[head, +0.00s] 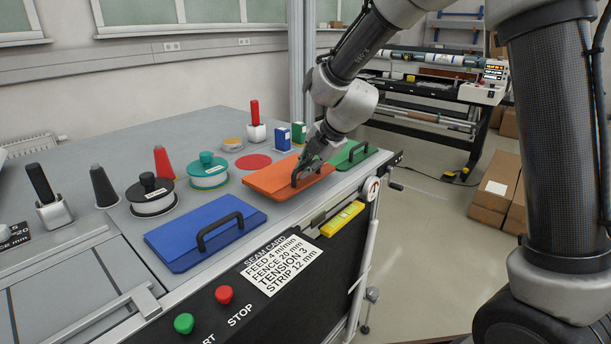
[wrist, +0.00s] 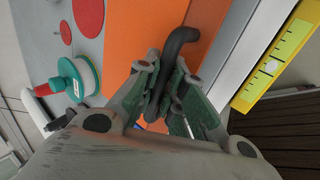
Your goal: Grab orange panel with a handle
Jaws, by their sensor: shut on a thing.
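The orange panel (head: 270,181) lies on the grey table top between the blue panel and the green panel. Its black handle (head: 296,176) stands up along its near side. My gripper (head: 303,168) reaches down to this handle. In the wrist view the orange panel (wrist: 128,42) fills the middle, and the fingers of my gripper (wrist: 163,92) are closed around the dark handle (wrist: 180,42). Part of the handle is hidden between the fingers. From these views I cannot tell whether the panel is raised off the table.
A blue panel (head: 188,240) with a black handle lies to the left, a green panel (head: 341,158) to the right. Spools, cones and small boxes stand behind.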

